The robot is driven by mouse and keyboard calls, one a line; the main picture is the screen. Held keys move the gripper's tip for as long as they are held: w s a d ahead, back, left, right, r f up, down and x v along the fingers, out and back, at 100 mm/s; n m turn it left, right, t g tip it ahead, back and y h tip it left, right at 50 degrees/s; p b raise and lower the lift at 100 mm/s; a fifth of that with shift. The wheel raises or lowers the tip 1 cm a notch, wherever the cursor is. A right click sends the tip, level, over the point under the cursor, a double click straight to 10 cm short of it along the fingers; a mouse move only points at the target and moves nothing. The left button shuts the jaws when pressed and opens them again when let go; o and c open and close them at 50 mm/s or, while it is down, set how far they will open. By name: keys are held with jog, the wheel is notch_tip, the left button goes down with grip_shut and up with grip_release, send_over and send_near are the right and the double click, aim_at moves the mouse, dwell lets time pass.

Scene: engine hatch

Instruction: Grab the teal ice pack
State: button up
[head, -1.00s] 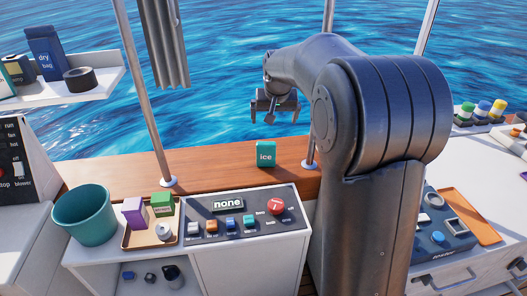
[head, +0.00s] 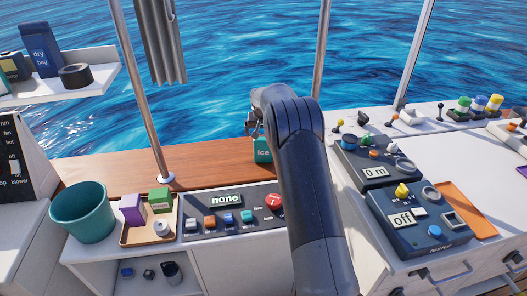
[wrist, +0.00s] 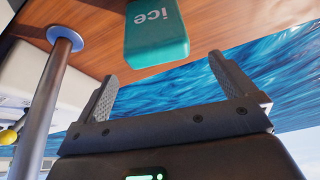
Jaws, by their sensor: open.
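The teal ice pack (head: 263,151) stands on the wooden ledge (head: 215,158) beside the water, partly hidden by my arm in the head view. In the wrist view the ice pack (wrist: 156,32) lies just beyond my fingertips, roughly between their lines, with its "ice" label showing. My gripper (wrist: 158,75) is open and empty, with both fingers spread wide and apart from the pack. In the head view my gripper (head: 252,128) is near the top of the ice pack, mostly hidden behind my arm.
A metal post (head: 144,100) rises from the ledge on the left, and its base also shows in the wrist view (wrist: 66,38). A teal bucket (head: 83,212), a tray with small boxes (head: 132,236) and a control panel (head: 232,222) stand in front. Instrument boxes (head: 420,215) are at right.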

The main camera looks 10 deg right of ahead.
aim_at(263, 144)
jog(key=x, duration=0.2)
jog(key=shift+w+f, duration=0.1)
jog(key=shift+f, duration=0.2)
jog(key=shift+s+x, duration=0.25)
jog(key=shift+x, duration=1)
jog(key=shift+s+x, duration=0.2)
jog(key=shift+x, duration=1.1)
jog(key=shift+f, duration=0.15)
jog(key=shift+c, duration=0.6)
jog(key=c, duration=1.2)
